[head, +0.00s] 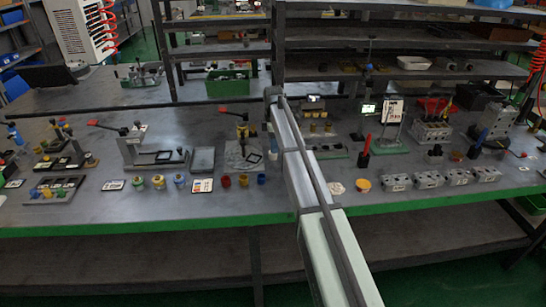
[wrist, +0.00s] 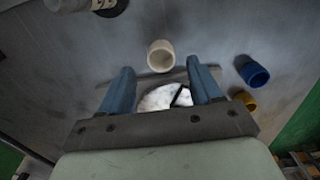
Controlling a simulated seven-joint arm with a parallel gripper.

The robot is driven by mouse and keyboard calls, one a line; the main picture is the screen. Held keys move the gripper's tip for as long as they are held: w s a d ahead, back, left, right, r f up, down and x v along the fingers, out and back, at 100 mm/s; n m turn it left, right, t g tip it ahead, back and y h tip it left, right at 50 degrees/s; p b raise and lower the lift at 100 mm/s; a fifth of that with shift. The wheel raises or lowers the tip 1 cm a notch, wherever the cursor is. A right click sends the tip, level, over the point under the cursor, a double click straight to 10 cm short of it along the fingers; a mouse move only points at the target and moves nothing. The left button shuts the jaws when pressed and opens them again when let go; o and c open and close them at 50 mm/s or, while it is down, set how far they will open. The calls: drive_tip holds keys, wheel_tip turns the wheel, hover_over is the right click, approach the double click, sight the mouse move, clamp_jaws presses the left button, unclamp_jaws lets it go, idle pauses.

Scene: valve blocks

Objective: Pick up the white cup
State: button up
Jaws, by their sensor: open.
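The white cup (wrist: 160,56) stands on the grey table in the wrist view, its round mouth facing the camera. It is just beyond my gripper (wrist: 161,72), roughly in line with the gap between the fingers. My gripper is open, with one blue-grey finger to each side and nothing held. I cannot make out the white cup in the head view, where my arm covers part of the table. My fingers do not show clearly there.
A blue cup (wrist: 252,71) and a yellow cup (wrist: 245,99) are right of my gripper. A white, black-marked round thing (wrist: 160,98) shows between the fingers. Metal blocks (head: 428,179) stand right of my arm. The green table edge (head: 150,222) runs along the front.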

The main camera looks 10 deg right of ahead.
wheel_tip(320, 180, down, 5)
drive_tip(key=shift+a+r, duration=0.1)
drive_tip(key=shift+c, duration=0.3)
drive_tip(key=c, duration=1)
